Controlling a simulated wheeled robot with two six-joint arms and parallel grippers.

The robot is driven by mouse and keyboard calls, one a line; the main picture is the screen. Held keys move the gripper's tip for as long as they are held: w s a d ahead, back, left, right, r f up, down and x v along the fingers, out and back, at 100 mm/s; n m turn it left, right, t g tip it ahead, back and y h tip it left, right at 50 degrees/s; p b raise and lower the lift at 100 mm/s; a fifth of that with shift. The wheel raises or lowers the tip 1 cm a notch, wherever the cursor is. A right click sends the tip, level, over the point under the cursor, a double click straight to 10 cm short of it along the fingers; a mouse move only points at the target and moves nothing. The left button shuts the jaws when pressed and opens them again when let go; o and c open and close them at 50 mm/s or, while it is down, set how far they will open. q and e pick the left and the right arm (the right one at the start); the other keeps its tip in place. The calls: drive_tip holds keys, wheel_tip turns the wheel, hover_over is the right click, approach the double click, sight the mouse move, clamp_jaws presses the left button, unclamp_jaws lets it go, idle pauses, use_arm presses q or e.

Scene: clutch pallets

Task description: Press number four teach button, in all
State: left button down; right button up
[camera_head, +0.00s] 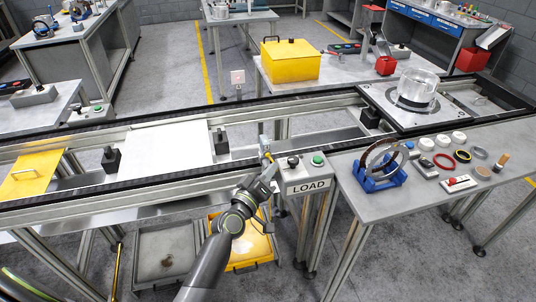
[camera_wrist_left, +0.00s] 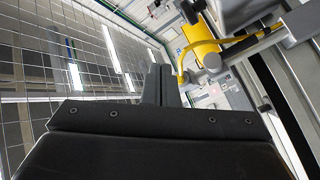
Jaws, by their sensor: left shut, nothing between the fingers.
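My left gripper (camera_head: 266,152) is at the near rail of the conveyor, just left of the LOAD box (camera_head: 308,186). Its fingers look closed with nothing held. In the left wrist view the dark fingers (camera_wrist_left: 160,84) are together and empty. The LOAD box carries a green button (camera_head: 318,159) and a black knob (camera_head: 293,161); the gripper is apart from both. A small box with a red button (camera_head: 458,181) lies on the right table. No label with a number four is readable, so I cannot tell which is that teach button. My right gripper is not in view.
The right table (camera_head: 408,214) holds a blue stand (camera_head: 378,181) with a metal ring, and several small parts. A clear cylinder (camera_head: 416,84) sits on a pallet on the conveyor. A yellow box (camera_head: 290,61) stands behind. A white plate (camera_head: 168,147) lies on the conveyor at left.

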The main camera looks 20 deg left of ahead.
use_arm(q)
drive_tip(key=shift+w+a, duration=0.6)
drive_tip(key=shift+w, duration=0.25)
drive_tip(key=shift+w, duration=0.15)
idle(1.4)
drive_tip(key=shift+w+a, duration=0.2)
drive_tip(key=shift+w+a+b, duration=0.25)
drive_tip(key=shift+w+b, duration=0.1)
idle(0.8)
drive_tip(key=shift+s, duration=0.1)
idle(0.3)
drive_tip(key=shift+s+d, duration=0.5)
drive_tip(key=shift+s, duration=0.15)
drive_tip(key=shift+s+d, duration=0.7)
drive_tip(key=shift+s, duration=0.35)
drive_tip(key=shift+s+d, duration=0.7)
drive_tip(key=shift+s, duration=0.3)
drive_tip(key=shift+f, duration=0.1)
